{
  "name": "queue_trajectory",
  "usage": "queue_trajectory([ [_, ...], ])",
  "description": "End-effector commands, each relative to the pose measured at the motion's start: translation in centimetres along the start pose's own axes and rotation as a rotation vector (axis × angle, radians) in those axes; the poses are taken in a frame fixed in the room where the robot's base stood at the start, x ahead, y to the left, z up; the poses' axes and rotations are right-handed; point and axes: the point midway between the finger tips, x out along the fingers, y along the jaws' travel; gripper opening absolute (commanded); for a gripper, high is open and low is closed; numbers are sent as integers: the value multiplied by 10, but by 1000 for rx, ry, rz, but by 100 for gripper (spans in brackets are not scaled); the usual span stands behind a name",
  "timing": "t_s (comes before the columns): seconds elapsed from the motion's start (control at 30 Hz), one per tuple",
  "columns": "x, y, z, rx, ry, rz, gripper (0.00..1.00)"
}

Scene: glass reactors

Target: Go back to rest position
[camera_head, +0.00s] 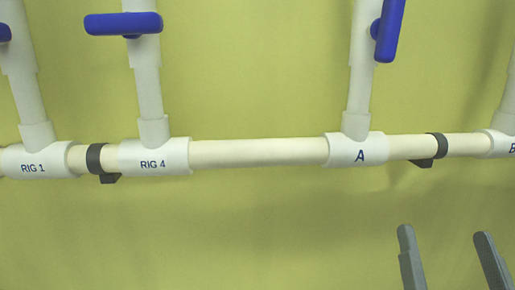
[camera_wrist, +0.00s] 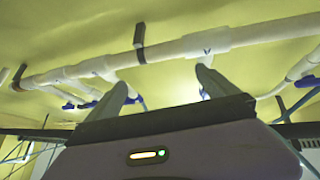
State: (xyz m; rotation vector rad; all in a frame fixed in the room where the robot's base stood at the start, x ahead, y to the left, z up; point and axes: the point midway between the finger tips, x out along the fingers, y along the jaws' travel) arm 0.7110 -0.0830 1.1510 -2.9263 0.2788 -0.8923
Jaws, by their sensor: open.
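My gripper (camera_head: 443,255) shows at the lower right of the head view, as two grey fingers held well apart with nothing between them. I see no contact between the fingers and the pipe, though the gap is hard to judge.
Tees marked RIG 1 (camera_head: 36,160) and RIG 4 (camera_head: 154,156) join vertical pipes. The RIG 4 branch has a blue handle (camera_head: 123,23) turned crosswise; the A branch's blue handle (camera_head: 388,28) runs along its pipe. Dark clamps (camera_head: 95,158) hold the pipe to the yellow wall (camera_head: 220,235).

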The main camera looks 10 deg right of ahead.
Motion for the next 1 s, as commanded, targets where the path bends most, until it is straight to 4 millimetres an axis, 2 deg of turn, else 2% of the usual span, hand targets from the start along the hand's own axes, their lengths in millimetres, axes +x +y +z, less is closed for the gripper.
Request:
queue_trajectory([
  [0.03, -18, -2, 12, 2, -41, 4, 98],
  [0.2, -74, -5, 40, -9, -155, 7, 98],
  [0.5, -183, -14, 71, -48, -401, -34, 98],
  [0.8, -299, -14, 81, -91, -714, -114, 98],
  [0.9, -327, -12, 78, -98, -791, -137, 98],
  [1.0, -345, -12, 75, -100, -841, -156, 98],
])
